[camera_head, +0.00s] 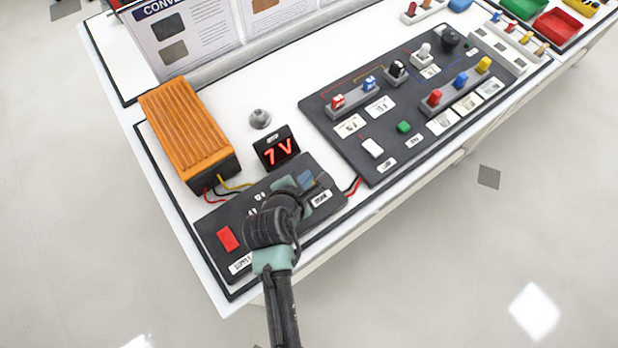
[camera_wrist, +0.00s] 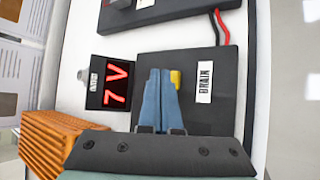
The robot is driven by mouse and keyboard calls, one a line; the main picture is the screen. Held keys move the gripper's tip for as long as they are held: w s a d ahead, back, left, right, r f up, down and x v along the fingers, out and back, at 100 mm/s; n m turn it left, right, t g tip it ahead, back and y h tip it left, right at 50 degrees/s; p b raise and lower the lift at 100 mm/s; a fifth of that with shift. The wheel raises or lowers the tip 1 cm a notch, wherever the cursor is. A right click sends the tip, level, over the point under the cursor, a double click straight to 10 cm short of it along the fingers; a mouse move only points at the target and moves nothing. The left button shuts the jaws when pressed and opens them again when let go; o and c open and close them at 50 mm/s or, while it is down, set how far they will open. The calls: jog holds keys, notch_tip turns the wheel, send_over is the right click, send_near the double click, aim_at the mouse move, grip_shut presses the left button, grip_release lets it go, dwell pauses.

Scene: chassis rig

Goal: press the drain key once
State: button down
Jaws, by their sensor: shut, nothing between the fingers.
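A yellow key (camera_wrist: 176,79), which I take for the drain key, sits on a dark panel (camera_wrist: 215,120) beside a white label (camera_wrist: 203,82) that seems to read DRAIN. My gripper's blue fingers (camera_wrist: 159,72) are together and empty, just left of the yellow key in the wrist view and covering part of it. I cannot tell whether they touch it. In the head view my gripper (camera_head: 306,179) is over the right part of the panel, and the key is mostly hidden there. A display (camera_head: 276,149) behind the panel reads 7 V in red.
A red key (camera_head: 229,238) is at the panel's left end. An orange ribbed box (camera_head: 185,130) with wires stands behind left. A grey knob (camera_head: 260,119) is near the display. A larger dark board (camera_head: 345,140) with plugs and a green button (camera_head: 404,127) lies to the right.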

jog(key=shift+f, duration=0.55)
dwell(0.9)
jog(key=shift+r, duration=0.15)
jog(key=shift+r+p, duration=0.75)
jog(key=shift+p, duration=0.2)
jog(key=shift+r, duration=0.1)
notch_tip(320, 180, up, 5)
jog(key=p, duration=0.5)
jog(key=shift+p, duration=0.4)
